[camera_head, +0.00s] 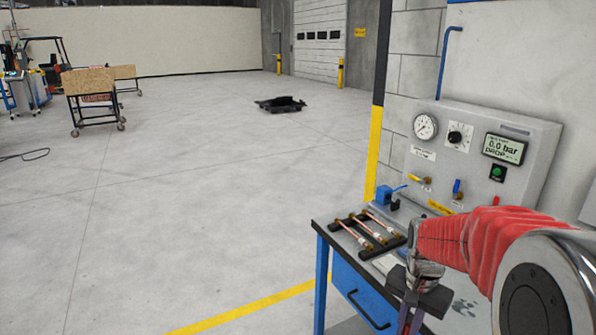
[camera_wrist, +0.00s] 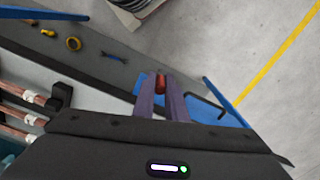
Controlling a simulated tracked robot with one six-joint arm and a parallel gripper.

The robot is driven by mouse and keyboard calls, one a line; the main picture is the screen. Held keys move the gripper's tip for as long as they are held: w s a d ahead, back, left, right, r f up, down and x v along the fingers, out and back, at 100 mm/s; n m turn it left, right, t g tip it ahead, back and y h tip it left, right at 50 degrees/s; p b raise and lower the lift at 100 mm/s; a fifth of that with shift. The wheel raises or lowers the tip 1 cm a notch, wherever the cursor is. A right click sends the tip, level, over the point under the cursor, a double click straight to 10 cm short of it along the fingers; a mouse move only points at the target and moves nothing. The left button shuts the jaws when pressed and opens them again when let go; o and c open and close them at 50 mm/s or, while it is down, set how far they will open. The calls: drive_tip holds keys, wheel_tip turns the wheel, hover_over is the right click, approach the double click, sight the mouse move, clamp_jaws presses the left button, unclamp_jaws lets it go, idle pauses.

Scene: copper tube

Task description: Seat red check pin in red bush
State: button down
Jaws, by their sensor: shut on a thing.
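My gripper (camera_wrist: 161,98) points down past the front of the blue workbench in the wrist view. Its two fingers are shut on a small red piece, which looks like the red check pin (camera_wrist: 160,84), held between the tips. In the head view my gripper (camera_head: 408,318) is at the bottom edge, in front of the bench, and the pin cannot be made out there. I cannot pick out the red bush in either view.
Several copper tubes (camera_head: 367,231) lie in dark holders on the bench top (camera_head: 330,232). A blue drawer (camera_head: 357,292) is below. A test panel (camera_head: 480,150) with gauge and display stands behind.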

drive_tip(key=w+a+f+n, duration=0.4)
drive_tip(key=w+a+n, duration=0.4)
drive_tip(key=w+a, duration=0.2)
drive_tip(key=shift+w+a+f+n, duration=0.15)
drive_tip(key=shift+w+f+n, duration=0.15)
drive_tip(key=shift+n, duration=0.1)
drive_tip(key=shift+s, duration=0.2)
